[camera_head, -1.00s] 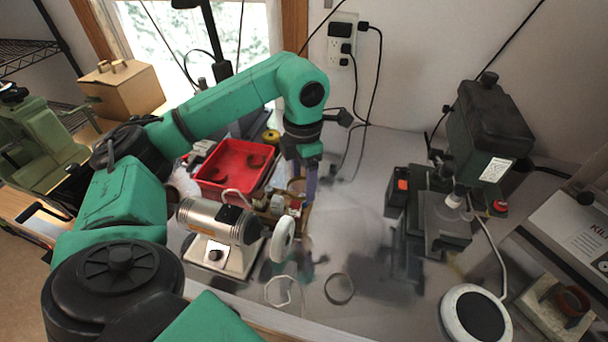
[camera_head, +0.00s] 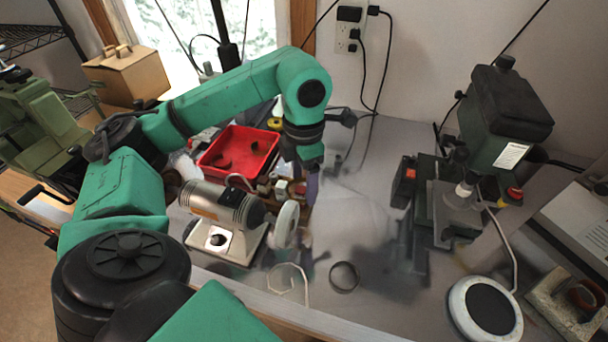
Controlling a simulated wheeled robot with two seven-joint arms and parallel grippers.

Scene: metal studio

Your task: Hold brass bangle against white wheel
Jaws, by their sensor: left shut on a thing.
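The white wheel (camera_head: 286,225) stands upright on the right end of the silver bench grinder (camera_head: 222,207). My left gripper (camera_head: 311,188) points down just behind and to the right of the wheel, its fingers partly hidden by the arm and blurred. It is shut on the brass bangle, which is mostly hidden and hard to make out among brown things there. I cannot tell whether the bangle touches the wheel. My right gripper is out of view.
A red tray (camera_head: 238,150) with dark pieces lies behind the grinder. A dark ring (camera_head: 344,277) and a thin pale loop (camera_head: 287,284) lie in front on the grey table. A dark green machine (camera_head: 500,112) stands right.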

